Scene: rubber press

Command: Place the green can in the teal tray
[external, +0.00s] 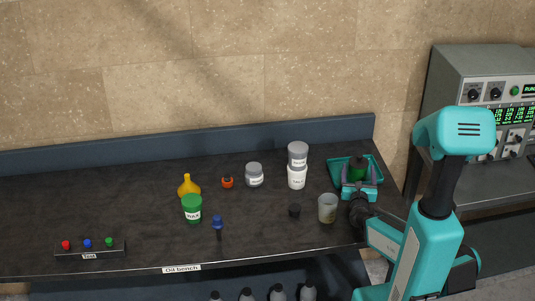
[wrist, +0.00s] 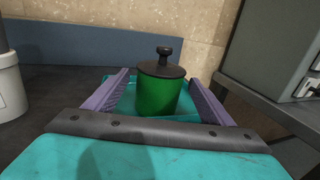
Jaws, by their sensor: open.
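The green can (external: 358,171) has a dark lid with a knob and stands upright within the teal tray (external: 337,163) at the right end of the bench. In the wrist view the can (wrist: 157,96) is between my two purple-grey fingers, with the tray floor (wrist: 125,103) around it. My gripper (external: 360,183) is open, one finger on each side of the can; gaps show between the fingers and the can in the wrist view. The can's lowest edge is partly hidden by my gripper in the external view.
A clear cup (external: 327,208) and a small black piece (external: 294,210) stand left of my gripper. Stacked white tubs (external: 297,176) are left of the tray. A grey control cabinet (external: 455,85) stands at right.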

